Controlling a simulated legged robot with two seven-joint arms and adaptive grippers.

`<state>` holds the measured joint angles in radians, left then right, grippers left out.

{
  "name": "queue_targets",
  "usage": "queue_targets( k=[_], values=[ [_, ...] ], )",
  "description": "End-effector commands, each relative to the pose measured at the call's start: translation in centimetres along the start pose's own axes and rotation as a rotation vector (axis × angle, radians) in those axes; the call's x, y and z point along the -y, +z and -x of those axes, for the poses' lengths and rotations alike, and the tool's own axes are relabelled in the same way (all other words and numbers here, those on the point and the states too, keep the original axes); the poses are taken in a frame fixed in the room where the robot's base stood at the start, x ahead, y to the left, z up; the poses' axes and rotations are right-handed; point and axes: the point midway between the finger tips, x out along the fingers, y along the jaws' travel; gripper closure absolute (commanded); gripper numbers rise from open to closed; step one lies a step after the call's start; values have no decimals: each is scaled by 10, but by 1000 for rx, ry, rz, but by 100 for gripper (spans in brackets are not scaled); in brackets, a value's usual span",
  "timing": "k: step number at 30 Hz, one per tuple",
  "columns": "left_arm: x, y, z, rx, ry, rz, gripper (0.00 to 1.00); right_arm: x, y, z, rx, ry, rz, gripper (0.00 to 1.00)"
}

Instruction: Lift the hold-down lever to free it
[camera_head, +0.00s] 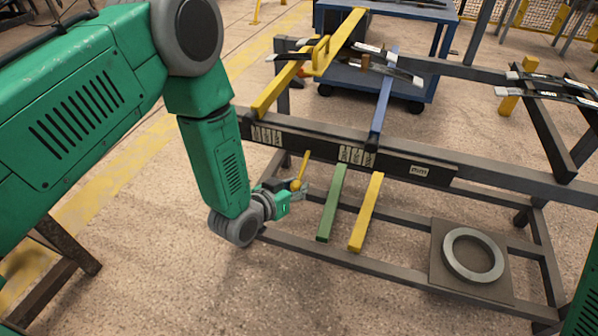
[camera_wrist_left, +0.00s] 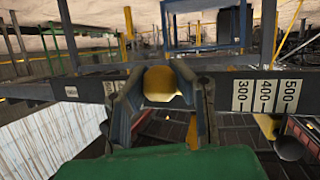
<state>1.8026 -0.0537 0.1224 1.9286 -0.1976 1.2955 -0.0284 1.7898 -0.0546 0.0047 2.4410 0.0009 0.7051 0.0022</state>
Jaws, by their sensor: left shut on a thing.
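The hold-down lever shows as a short yellow rod (camera_head: 304,164) with a round yellow knob at its lower end, below the dark front beam of the rack. My left gripper (camera_head: 298,188) comes in from the left and is shut on this knob. In the left wrist view the yellow knob (camera_wrist_left: 160,84) sits between the two fingers of my left gripper (camera_wrist_left: 160,97). Most of the rod is hidden behind the knob there. My right gripper is out of view.
The dark front beam (camera_head: 437,173) with number labels runs just above my left gripper. A green bar (camera_head: 332,204) and a yellow bar (camera_head: 366,213) slope down close to its right. A blue bar (camera_head: 384,97) lies above. A grey ring (camera_head: 473,255) lies on a plate at lower right.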

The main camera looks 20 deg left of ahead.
Motion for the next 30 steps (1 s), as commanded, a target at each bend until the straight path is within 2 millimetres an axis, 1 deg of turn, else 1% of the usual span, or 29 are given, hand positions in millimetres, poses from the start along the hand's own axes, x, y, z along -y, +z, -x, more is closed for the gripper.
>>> queue_targets(
  k=[1, 6, 12, 18, 22, 30],
  values=[
    [-2, -15, 7, 43, -1, 13, 100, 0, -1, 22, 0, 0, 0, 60],
    [-4, -29, 17, 196, -1, 56, 100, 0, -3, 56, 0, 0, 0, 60],
    [-7, -46, 25, 375, 0, 107, 100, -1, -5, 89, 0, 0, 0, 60],
    [-8, -64, 28, 549, -1, 159, 100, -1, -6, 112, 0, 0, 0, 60],
    [-8, -73, 29, 648, -1, 186, 100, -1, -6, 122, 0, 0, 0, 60],
    [-8, -90, 29, 634, -1, 182, 100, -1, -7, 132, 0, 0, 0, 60]
  ],
)
